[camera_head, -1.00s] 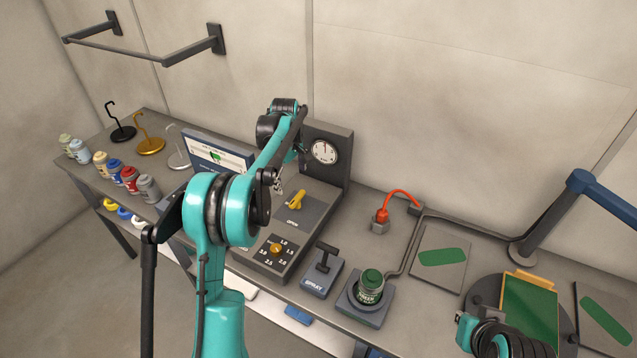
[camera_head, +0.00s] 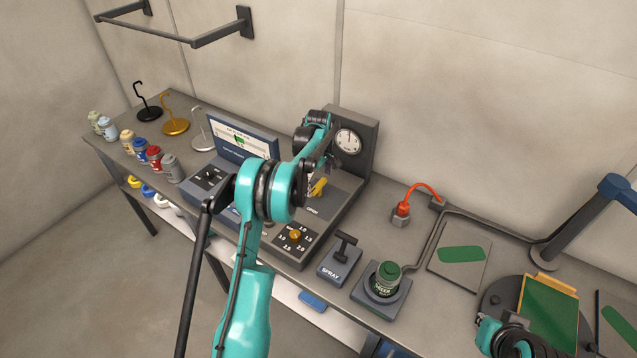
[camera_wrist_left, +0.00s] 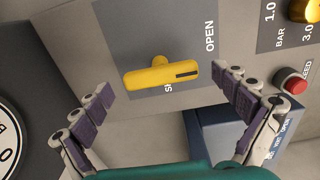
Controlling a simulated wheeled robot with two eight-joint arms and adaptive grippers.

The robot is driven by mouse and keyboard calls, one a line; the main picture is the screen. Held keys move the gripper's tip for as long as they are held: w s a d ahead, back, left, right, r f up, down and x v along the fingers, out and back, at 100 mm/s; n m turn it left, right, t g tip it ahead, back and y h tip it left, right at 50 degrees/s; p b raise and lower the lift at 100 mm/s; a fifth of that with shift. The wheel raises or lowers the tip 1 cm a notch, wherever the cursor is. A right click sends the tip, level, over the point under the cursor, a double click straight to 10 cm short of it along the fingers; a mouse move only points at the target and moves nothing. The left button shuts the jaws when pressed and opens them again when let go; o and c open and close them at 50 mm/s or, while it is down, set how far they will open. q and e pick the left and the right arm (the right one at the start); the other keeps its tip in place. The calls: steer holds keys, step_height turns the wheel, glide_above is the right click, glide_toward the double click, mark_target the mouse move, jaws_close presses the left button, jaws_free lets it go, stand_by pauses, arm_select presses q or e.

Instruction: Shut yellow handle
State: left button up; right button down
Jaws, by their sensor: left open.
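The yellow handle (camera_head: 318,187) is on the grey control box with the round gauge; my left arm partly covers it in the head view. In the left wrist view the yellow handle (camera_wrist_left: 161,75) lies crosswise on a dark panel. One end points toward the right finger, with "OPEN" printed beyond it and another label partly hidden under it. My left gripper (camera_wrist_left: 168,103) is open, its purple-padded fingers on either side of the handle, apart from it. In the head view the left gripper (camera_head: 311,180) is mostly hidden beside the handle. The right gripper's fingers are not visible.
A yellow dial (camera_head: 295,236) and gauge (camera_head: 348,141) are on the same box. A red button (camera_wrist_left: 295,84) is close by in the wrist view. A spray lever (camera_head: 342,248) and green jar (camera_head: 384,280) stand to the right. A screen (camera_head: 240,140) stands left.

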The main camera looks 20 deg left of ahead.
arm_select(q)
steer(key=c, duration=1.2)
steer(key=shift+o, duration=0.2)
steer(key=shift+m, duration=0.4)
steer(key=m+b, duration=0.1)
steer(key=m, duration=0.2)
steer(key=shift+m, duration=0.3)
steer(key=m, duration=0.4)
steer(key=shift+m+b, duration=0.3)
steer(key=shift+b, duration=0.1)
steer(key=m, duration=0.4)
steer(key=shift+m, duration=0.3)
steer(key=shift+m+b, duration=0.4)
steer(key=shift+m, duration=1.7)
